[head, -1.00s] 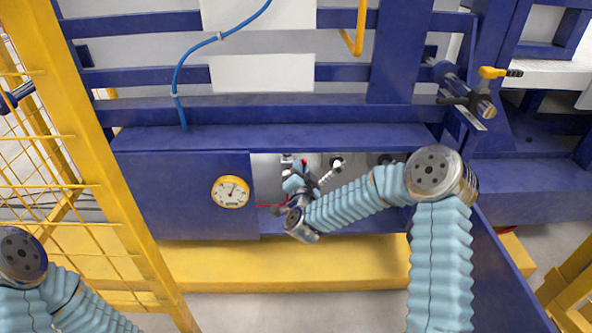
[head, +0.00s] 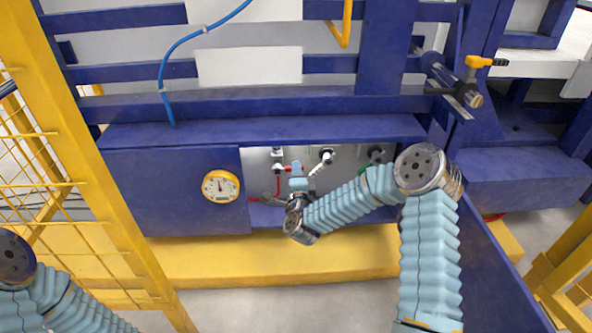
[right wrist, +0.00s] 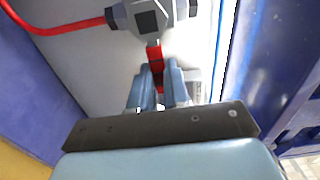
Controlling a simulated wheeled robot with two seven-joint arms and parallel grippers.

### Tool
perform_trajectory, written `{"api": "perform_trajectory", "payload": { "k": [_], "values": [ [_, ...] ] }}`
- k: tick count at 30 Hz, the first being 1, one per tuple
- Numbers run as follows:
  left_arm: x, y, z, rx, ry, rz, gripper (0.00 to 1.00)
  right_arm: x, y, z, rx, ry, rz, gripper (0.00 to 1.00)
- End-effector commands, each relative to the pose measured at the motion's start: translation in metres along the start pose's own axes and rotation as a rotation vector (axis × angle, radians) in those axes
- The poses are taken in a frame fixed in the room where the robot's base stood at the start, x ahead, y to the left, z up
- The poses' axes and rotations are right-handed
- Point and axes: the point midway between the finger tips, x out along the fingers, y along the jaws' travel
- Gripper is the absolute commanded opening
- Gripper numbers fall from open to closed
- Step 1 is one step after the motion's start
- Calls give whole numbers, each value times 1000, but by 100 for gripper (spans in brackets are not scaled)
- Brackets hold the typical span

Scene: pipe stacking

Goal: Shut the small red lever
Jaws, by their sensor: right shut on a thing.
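The small red lever (right wrist: 155,56) sticks out from a grey metal valve body (right wrist: 148,20) in the right wrist view. My right gripper (right wrist: 157,88) is shut on the lever, one blue finger on each side of it. In the head view my right gripper (head: 298,172) reaches up into the recess beside the gauge panel, and the lever there is small and mostly hidden by the fingers. My left arm shows at the lower left of the head view, but its gripper is out of view.
A round yellow-rimmed gauge (head: 220,186) sits on the blue panel left of the recess. White and green valve knobs stand to the right inside it. A blue beam (head: 260,131) runs above, a yellow ledge (head: 270,258) below. A red hose (right wrist: 55,28) joins the valve.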

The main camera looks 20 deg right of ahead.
Motion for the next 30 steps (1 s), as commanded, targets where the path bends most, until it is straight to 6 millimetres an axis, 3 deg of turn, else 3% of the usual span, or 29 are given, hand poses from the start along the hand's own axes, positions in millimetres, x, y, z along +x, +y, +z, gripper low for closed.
{"api": "perform_trajectory", "payload": {
  "k": [19, 20, 24, 30],
  "values": [
    [0, 0, 0, 0, 0, 0, 42, 0, 4, -1, 55, 3, 3, 0],
    [0, 0, 0, 0, 0, 0, 42, 0, 5, -1, 54, 3, 4, 17],
    [0, 0, 0, 0, 0, 0, 42, 0, 4, -1, 54, 2, 3, 39],
    [0, 0, 0, 0, 0, 0, 42, 0, 4, 0, 53, 1, 2, 42]
  ]
}}
